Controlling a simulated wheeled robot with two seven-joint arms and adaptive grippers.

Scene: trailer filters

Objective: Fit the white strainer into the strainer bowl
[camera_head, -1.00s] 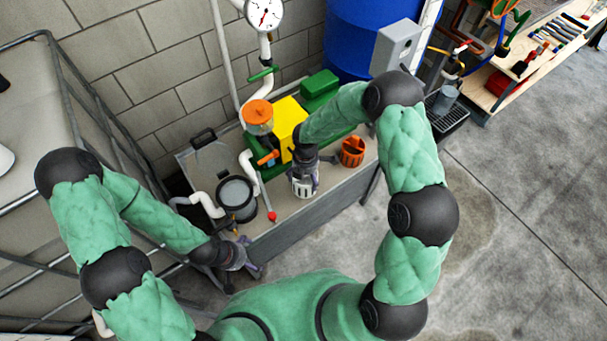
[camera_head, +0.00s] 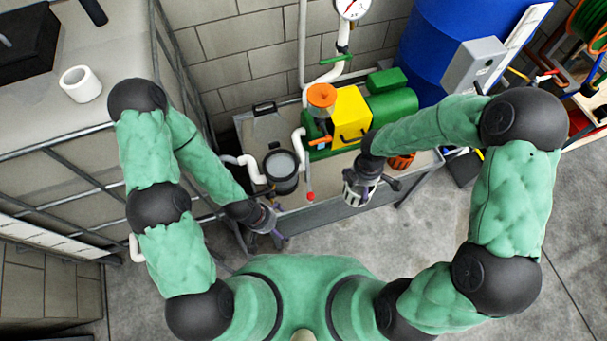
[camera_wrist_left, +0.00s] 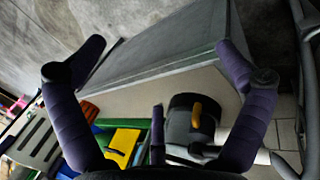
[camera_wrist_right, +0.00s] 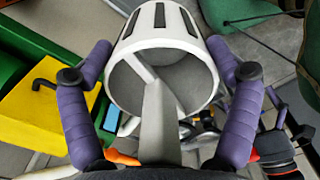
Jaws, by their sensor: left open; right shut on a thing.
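The white strainer (camera_head: 355,197), a slotted basket, is held in my right gripper (camera_head: 362,180), which is shut on it at the bench's front edge. In the right wrist view the strainer (camera_wrist_right: 163,18) shows its round opening and a central bar between the fingers. The strainer bowl (camera_head: 281,178), a black round housing with a pale grey inside, is joined to white pipes on the bench, left of the strainer and apart from it. My left gripper (camera_head: 272,230) is open and empty, in front of and below the bowl. The bowl (camera_wrist_left: 180,128) also shows in the left wrist view.
The grey bench (camera_head: 330,211) carries a yellow box (camera_head: 351,112), a green motor (camera_head: 392,107) and an orange-topped vessel (camera_head: 321,96). A red-tipped lever (camera_head: 310,196) stands right of the bowl. An orange cup (camera_head: 402,162) is partly hidden behind my right arm. A tank cage stands at left.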

